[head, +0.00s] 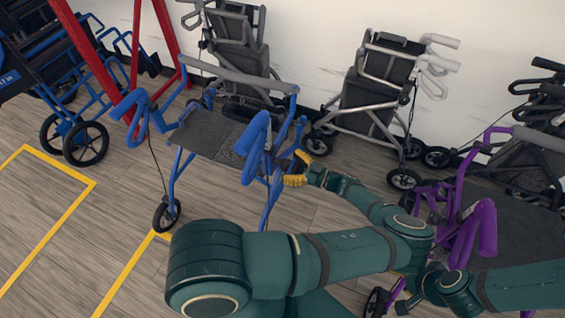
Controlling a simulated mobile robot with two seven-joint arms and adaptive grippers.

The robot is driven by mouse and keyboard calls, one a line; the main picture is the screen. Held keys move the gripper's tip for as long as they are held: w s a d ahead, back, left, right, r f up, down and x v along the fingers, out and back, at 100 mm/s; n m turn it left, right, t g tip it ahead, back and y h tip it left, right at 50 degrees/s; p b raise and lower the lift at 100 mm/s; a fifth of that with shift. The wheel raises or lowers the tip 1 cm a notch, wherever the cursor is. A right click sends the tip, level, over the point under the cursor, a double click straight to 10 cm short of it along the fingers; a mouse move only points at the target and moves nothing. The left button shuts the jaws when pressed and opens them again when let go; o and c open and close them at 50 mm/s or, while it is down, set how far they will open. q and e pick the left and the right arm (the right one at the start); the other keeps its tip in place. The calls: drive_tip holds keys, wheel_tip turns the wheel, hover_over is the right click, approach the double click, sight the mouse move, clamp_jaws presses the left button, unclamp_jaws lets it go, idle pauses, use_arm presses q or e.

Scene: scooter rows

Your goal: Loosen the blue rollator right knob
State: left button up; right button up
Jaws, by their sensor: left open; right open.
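The blue rollator (212,134) stands upright at centre left, with a dark seat and blue handles. Its right-hand side in the picture has a blue handle (255,143) and upright tubes. My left gripper (297,169) has yellow fingers spread apart beside these tubes, pointing left toward them. The right knob is too small and dark to make out clearly; I cannot tell whether the fingers touch it. My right arm (515,288) comes in from the right edge, and its gripper cannot be made out.
A purple rollator (480,231) stands at right, close to my arms. Grey walkers (383,88) stand along the white wall. A red post frame (92,52) and another blue walker are at upper left. Floor with yellow lines (62,168) is clear at lower left.

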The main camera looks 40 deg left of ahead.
use_arm(q)
drive_tip(key=v, duration=0.8)
drive_tip(key=shift+d, duration=0.25)
drive_tip(key=shift+w+a, duration=0.1)
